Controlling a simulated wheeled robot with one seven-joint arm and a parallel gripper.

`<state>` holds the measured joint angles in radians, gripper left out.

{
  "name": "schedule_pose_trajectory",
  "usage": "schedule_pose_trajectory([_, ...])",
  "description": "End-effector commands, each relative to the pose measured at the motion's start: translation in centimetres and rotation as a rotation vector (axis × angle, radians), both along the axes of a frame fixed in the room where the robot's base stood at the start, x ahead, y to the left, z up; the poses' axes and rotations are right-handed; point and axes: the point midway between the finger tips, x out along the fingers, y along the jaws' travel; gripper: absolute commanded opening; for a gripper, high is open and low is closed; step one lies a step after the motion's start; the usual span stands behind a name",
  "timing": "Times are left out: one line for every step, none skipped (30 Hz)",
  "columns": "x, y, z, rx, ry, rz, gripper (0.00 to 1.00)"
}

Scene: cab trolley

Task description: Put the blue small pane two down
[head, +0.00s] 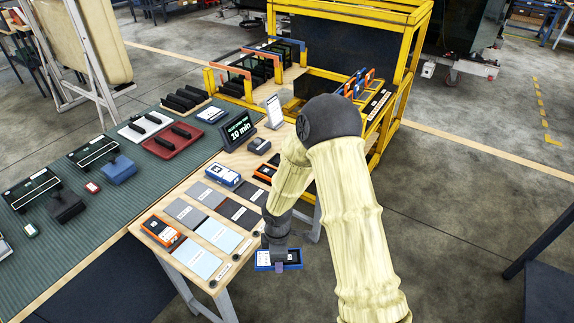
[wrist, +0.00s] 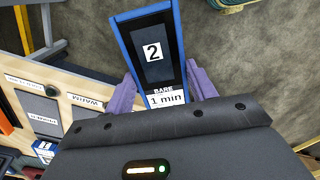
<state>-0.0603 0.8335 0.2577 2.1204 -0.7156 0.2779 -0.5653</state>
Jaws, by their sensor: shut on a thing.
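The blue small pane two (wrist: 151,55) has a blue frame, a dark face, a white label "2" and a strip reading "BARE 1 min". My gripper (wrist: 160,88) is shut on it, with a purple finger at each long side. In the head view the pane (head: 290,257) is held just off the front right edge of the wooden table, over the floor. My gripper (head: 278,262) shows there at the end of my arm. Part of the pane is hidden behind the gripper in the wrist view.
The wooden table (head: 157,233) bears light blue pads (head: 219,233), grey pads (head: 185,211) and dark pads. An orange-framed pane (head: 163,232) lies at its front left, and a blue-framed one (head: 223,174) further back. A yellow trolley frame (head: 408,75) stands behind.

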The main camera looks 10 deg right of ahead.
Motion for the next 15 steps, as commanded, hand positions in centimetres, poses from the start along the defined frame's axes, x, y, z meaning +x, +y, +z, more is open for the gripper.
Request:
schedule_pose_trajectory([0.4, -0.9, -0.4, -0.002, 0.0, -0.115, 0.28])
schedule_pose_trajectory([0.7, -1.3, -0.7, -0.003, 0.0, -0.188, 0.28])
schedule_pose_trajectory([1.0, -2.0, -1.0, -0.005, 0.001, -0.287, 0.28])
schedule_pose_trajectory([1.2, -2.5, -1.2, -0.005, 0.0, -0.361, 0.28])
schedule_pose_trajectory([1.4, -3.0, -1.5, -0.005, 0.0, -0.434, 0.28])
schedule_pose_trajectory([1.7, -3.7, -1.8, -0.006, 0.0, -0.535, 0.28])
schedule_pose_trajectory([1.9, -4.3, -2.1, -0.007, 0.0, -0.609, 0.28])
schedule_pose_trajectory([2.1, -4.8, -2.3, -0.008, 0.0, -0.684, 0.28])
schedule_pose_trajectory([2.4, -5.5, -2.6, -0.009, 0.0, -0.785, 0.28])
schedule_pose_trajectory([2.5, -6.1, -2.9, -0.01, 0.0, -0.859, 0.28])
schedule_pose_trajectory([2.7, -6.7, -3.1, -0.011, -0.001, -0.933, 0.28])
schedule_pose_trajectory([3.0, -7.4, -3.4, -0.011, -0.001, -1.033, 0.28])
schedule_pose_trajectory([3.2, -7.9, -3.6, -0.01, -0.002, -1.104, 0.28])
schedule_pose_trajectory([3.3, -8.4, -3.8, -0.011, -0.001, -1.171, 0.28])
schedule_pose_trajectory([3.4, -9.1, -4.1, -0.012, -0.002, -1.253, 0.28])
